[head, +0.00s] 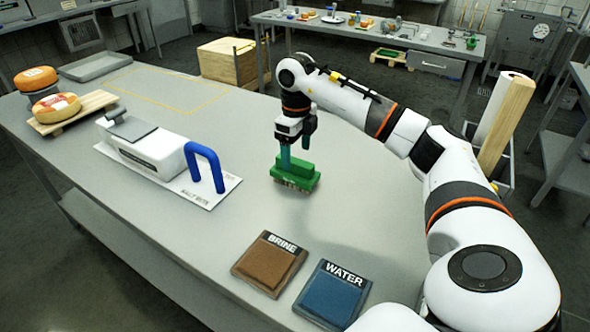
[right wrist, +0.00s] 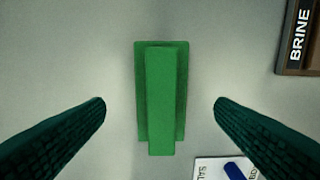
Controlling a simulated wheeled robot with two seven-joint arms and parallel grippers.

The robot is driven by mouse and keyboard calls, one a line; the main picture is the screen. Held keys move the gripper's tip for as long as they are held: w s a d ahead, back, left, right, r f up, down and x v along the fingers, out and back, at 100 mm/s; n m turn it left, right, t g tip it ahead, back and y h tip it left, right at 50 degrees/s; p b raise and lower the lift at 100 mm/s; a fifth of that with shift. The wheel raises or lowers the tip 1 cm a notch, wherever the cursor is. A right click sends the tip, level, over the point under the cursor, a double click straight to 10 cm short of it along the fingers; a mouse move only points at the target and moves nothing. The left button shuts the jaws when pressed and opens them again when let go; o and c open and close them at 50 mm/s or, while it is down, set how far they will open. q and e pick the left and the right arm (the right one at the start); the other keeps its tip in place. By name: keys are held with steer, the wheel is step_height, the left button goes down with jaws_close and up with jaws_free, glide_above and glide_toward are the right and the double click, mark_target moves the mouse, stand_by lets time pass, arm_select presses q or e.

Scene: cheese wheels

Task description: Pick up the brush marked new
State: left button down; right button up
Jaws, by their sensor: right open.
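A green brush (head: 296,172) lies bristles down on the grey table, right of the white salt container. No marking can be read on it. In the right wrist view the brush (right wrist: 161,95) sits between the two fingers, with clear space on both sides. My right gripper (head: 298,155) is open and points down at the brush; the wrist view shows its dark fingertips (right wrist: 160,107) spread around it without touching. In the head view the fingers partly cover the brush. My left gripper is not in view.
A BRINE pad (head: 268,265) and a WATER pad (head: 332,293) lie nearer. Cheese wheels (head: 56,107) sit at the far left. The table (head: 380,240) is bare around the brush.

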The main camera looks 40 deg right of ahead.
mark_target(295, 160)
step_height(295, 160, down, 6)
steer(key=shift+w+a+r+p, duration=0.1)
steer(key=shift+w+p, duration=0.05)
steer(key=shift+p, duration=0.4)
steer(key=c, duration=1.2)
steer(key=shift+o, duration=0.2)
step_height(295, 160, up, 10)
steer(key=shift+r+b, duration=0.1)
steer(key=shift+b, duration=0.4)
steer(key=o, duration=0.6)
steer(key=shift+c, duration=0.2)
steer(key=c, duration=0.4)
